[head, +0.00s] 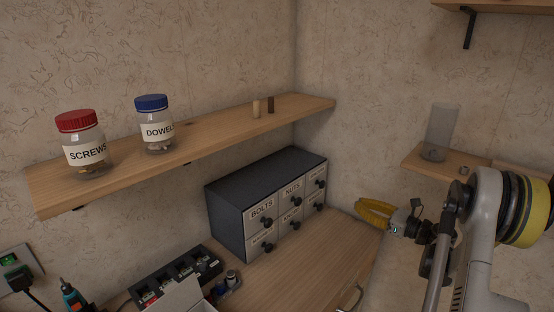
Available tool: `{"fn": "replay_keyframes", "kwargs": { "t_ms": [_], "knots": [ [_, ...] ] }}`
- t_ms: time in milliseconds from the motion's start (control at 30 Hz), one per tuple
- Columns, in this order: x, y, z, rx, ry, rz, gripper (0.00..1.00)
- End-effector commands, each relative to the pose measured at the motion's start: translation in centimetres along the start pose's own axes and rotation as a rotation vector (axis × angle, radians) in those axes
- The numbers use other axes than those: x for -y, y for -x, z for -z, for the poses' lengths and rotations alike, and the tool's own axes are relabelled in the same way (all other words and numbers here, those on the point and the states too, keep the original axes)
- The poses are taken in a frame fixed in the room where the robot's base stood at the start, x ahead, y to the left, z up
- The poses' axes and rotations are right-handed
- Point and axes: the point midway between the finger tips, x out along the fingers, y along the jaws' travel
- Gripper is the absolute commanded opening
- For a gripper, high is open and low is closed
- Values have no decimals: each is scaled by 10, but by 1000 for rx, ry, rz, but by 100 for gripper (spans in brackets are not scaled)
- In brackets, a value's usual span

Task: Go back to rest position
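My gripper (366,209) has yellow fingers and a dark wrist. It is at the right of the head view, pointing left, in front of the bare wall near the right end of the workbench. Its fingers are small and seen at an angle, so I cannot tell whether they are open or shut. I see no object in them. My grey arm with a yellow band fills the lower right.
A wall shelf (215,143) holds a red-lidded SCREWS jar (82,146), a blue-lidded DOWELS jar (155,126) and two small dowels (263,108). A drawer cabinet (265,203) stands on the workbench (320,258).

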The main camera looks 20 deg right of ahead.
Motion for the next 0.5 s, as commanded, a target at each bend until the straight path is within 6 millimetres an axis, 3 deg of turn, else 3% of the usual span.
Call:
{"fn": "replay_keyframes", "kwargs": {
  "t_ms": [167,267,400,500],
  "knots": [
    [-11,-13,-9,-40,51,-15,0],
    [-36,-36,-26,-124,166,-50,0],
    [-96,-67,-53,-289,432,-143,0],
    [-144,-77,-68,-398,648,-232,0]
  ]
}}
